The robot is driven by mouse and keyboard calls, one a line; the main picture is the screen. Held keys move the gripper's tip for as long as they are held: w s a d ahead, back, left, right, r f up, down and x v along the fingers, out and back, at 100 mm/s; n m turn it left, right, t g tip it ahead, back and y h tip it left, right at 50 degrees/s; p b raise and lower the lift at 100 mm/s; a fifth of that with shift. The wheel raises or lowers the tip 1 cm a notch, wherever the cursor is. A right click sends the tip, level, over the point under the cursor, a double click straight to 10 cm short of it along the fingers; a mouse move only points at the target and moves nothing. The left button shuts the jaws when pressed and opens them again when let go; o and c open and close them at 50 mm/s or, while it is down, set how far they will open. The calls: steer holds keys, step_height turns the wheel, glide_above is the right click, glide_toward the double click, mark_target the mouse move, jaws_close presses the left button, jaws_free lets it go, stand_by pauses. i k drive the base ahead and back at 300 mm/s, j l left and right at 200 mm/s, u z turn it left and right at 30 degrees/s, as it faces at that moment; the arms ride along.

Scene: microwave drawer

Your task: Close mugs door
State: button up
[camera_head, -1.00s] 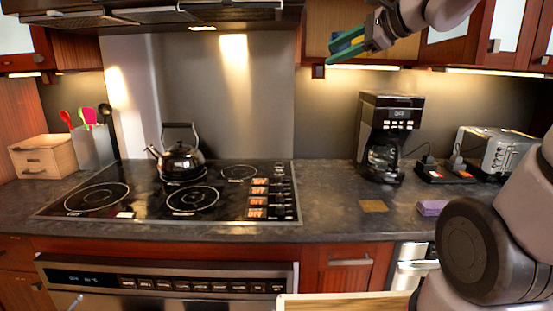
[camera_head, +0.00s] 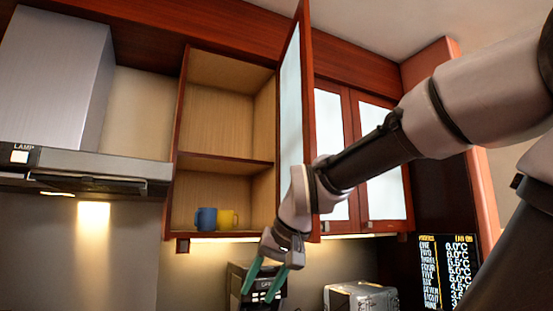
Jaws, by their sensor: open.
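The mugs cupboard (camera_head: 180,130) is open above the counter. A blue mug (camera_head: 206,219) and a yellow mug (camera_head: 228,218) stand side by side on its bottom shelf. Its door (camera_head: 291,110) has a wooden frame and a frosted pane, and stands swung outward on the cupboard's right side. My gripper (camera_head: 262,285) points downward below the cupboard, in front of the coffee maker, with its green fingers apart and nothing between them. My wrist overlaps the door's lower part in the picture, hiding some of it; I cannot tell whether they touch.
A range hood (camera_head: 80,165) is at the left. Shut frosted-door cupboards (camera_head: 333,150) are at the right. Below are the coffee maker (camera_head: 238,272) and the toaster (camera_head: 360,297).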

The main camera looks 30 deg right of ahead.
mark_target(296, 141)
steer(key=k+l+u, duration=0.1)
steer(key=l, duration=0.3)
steer(key=k+l, duration=0.1)
steer(key=l, duration=0.35)
steer(key=k+l+u, duration=0.15)
steer(key=l, duration=0.25)
steer(key=i+l, duration=0.15)
steer(key=l, duration=0.2)
steer(key=i+l+u, duration=0.15)
steer(key=l, duration=0.15)
steer(key=i+l, duration=0.15)
steer(key=l, duration=0.2)
steer(key=u, duration=0.05)
